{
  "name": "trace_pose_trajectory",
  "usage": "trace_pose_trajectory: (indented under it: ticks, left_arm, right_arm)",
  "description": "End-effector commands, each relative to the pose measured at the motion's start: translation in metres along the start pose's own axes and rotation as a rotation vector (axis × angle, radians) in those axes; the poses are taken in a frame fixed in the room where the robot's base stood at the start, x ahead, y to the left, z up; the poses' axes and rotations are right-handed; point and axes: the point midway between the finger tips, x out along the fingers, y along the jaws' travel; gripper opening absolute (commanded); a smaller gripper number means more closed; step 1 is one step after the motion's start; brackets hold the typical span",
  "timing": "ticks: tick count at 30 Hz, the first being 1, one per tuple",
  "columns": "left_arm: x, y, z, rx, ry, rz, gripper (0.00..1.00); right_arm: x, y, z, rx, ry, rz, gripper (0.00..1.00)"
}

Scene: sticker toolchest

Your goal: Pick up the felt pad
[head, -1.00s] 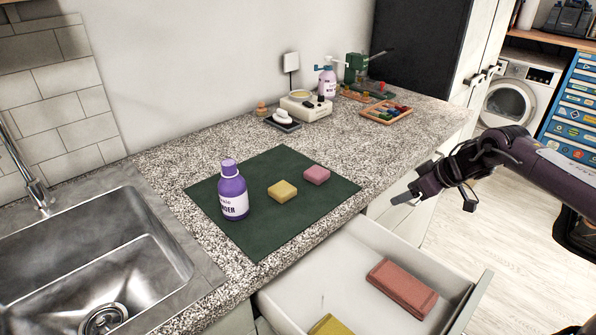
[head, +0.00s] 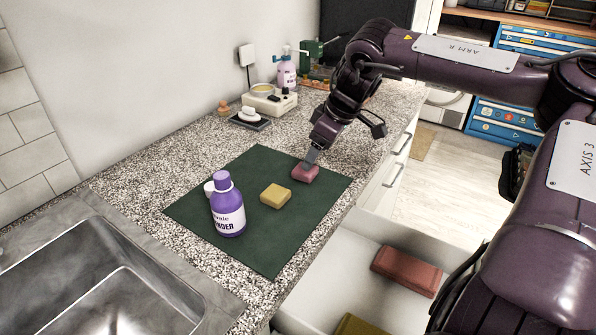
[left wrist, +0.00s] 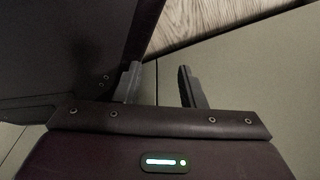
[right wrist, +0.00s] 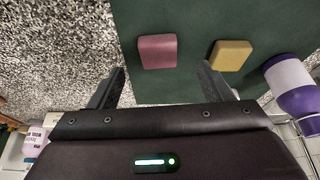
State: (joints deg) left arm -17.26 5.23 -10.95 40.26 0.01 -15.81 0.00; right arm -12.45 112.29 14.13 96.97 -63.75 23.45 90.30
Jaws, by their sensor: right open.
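A small pink block (head: 306,173) and a small yellow block (head: 275,196) lie on the dark green mat (head: 255,250) on the counter; I cannot tell for sure which is the felt pad. My right gripper (head: 311,157) points down close over the pink block. In the right wrist view my right gripper (right wrist: 163,82) is open, with the pink block (right wrist: 158,51) just beyond and between its fingertips, not gripped. The yellow block (right wrist: 231,55) is to its right. My left gripper (left wrist: 158,82) is open and empty in the left wrist view.
An open drawer (head: 345,285) below holds a red block (head: 404,270) and an olive block (head: 357,326). A cream device (head: 270,102) stands farther back. The sink (head: 120,290) is at left.

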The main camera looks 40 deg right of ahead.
Motion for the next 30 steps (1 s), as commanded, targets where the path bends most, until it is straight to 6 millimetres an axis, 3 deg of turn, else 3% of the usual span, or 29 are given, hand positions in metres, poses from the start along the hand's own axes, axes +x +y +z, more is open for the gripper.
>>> trace_pose_trajectory:
  ticks: [4,10,15,22,30]
  left_arm:
    - [-0.002,0.023,0.022,0.002,-0.028,0.029,0.36]
    - [-0.002,0.022,0.035,0.006,-0.039,0.028,0.36]
    - [-0.001,0.011,0.025,0.005,-0.025,0.014,0.36]
    - [-0.001,0.007,0.011,0.000,-0.003,0.008,0.36]
    - [-0.001,0.008,0.018,0.001,-0.015,0.010,0.36]
  right_arm:
    - [0.017,0.001,0.001,0.000,-0.003,-0.002,0.73]
    - [0.044,0.002,0.002,0.000,-0.002,-0.001,0.73]
    - [0.056,0.002,0.001,-0.001,0.000,0.000,0.73]
    - [0.057,0.002,0.001,-0.001,0.002,0.001,0.73]
    - [0.057,0.002,0.001,-0.001,0.002,0.000,0.39]
